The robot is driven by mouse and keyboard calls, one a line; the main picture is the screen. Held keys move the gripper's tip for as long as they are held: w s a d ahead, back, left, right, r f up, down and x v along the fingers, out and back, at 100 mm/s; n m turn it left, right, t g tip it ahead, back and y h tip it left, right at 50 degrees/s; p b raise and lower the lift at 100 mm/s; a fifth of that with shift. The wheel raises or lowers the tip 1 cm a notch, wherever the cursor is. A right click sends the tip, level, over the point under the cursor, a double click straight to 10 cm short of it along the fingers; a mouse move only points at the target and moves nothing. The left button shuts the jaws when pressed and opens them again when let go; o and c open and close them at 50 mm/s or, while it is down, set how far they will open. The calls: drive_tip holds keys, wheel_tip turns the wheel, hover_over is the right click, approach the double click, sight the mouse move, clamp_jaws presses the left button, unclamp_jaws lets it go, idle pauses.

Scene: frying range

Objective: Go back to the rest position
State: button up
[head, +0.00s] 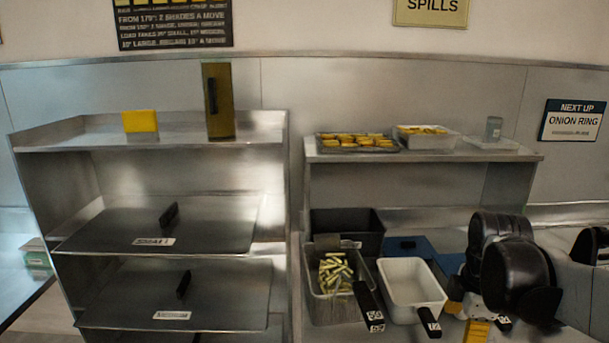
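My black arm (513,265) shows at the lower right, in front of the fryer area. Yellow and pale parts (477,326) show below and left of it, close to the handle end of a white basket. I cannot tell whether these belong to my gripper. My fingertips cannot be made out, so it is unclear whether my gripper is open, shut or holding anything.
A dark basket with cut pieces (334,274) and a white basket (411,287) stand left of my arm. A shelf (470,153) above holds trays of yellow food. A steel rack (150,225) with dark lids stands at left.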

drive_tip(key=s+a+m+t+b, duration=0.3)
drive_tip(key=s+a+m+t, duration=0.3)
drive_tip(key=m, duration=0.9)
drive_tip(key=s+a+f, duration=0.1)
drive_tip(key=s+a, duration=0.2)
drive_tip(key=a, duration=0.1)
drive_tip(key=shift+s+a, duration=0.2)
drive_tip(key=shift+a, duration=0.15)
